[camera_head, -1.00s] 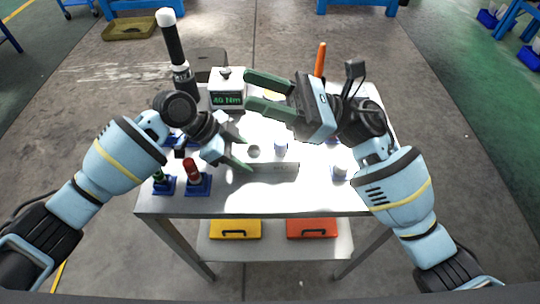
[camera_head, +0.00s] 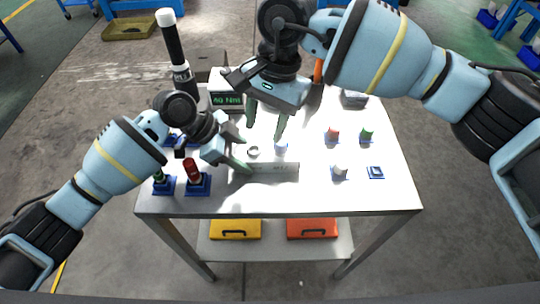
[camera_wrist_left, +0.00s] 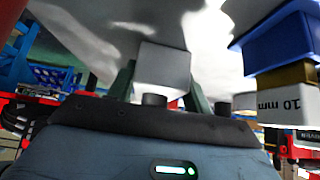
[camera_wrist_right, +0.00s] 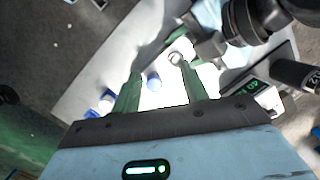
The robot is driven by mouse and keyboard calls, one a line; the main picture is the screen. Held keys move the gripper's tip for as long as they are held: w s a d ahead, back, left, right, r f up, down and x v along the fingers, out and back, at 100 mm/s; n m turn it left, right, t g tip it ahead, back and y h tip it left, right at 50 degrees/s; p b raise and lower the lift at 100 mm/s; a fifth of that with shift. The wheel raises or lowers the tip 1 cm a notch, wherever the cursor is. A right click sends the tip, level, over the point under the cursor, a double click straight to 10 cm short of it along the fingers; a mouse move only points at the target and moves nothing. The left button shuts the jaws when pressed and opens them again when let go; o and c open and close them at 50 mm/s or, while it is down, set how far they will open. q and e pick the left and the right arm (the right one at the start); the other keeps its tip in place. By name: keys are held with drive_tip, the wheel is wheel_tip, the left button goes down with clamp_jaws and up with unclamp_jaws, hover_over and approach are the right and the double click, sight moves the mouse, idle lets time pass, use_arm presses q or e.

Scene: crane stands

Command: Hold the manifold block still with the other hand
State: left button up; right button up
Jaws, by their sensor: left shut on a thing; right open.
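The manifold block (camera_head: 275,168) is a pale grey bar near the table's front middle. My left gripper (camera_head: 240,156) is shut on its left end. In the left wrist view the block's grey end (camera_wrist_left: 163,68) sits between the green fingers. A ring-shaped opening (camera_head: 253,150) and a small blue-and-white cap (camera_head: 281,146) show at its top. My right gripper (camera_head: 266,130) is open and points down above and behind the block. In the right wrist view the cap (camera_wrist_right: 154,83) appears between its open fingers, apart from both; the ring (camera_wrist_right: 175,58) is near one fingertip.
A box with a green Nm readout (camera_head: 227,101) and a tall black tool (camera_head: 174,50) stand at the back left. Red (camera_head: 192,172) and green pieces in blue holders stand front left. Small capped parts (camera_head: 339,171) stand at right. The front right corner is clear.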

sight(281, 141)
drive_tip(key=w+d+h, duration=0.1)
drive_tip(key=w+d+r+t+h, duration=0.1)
drive_tip(key=d, duration=0.1)
drive_tip(key=shift+w+d, duration=0.2)
drive_tip(key=shift+w, duration=0.15)
drive_tip(key=shift+f, duration=4.45)
drive_tip(key=c, duration=0.9)
drive_tip(key=shift+r, duration=0.1)
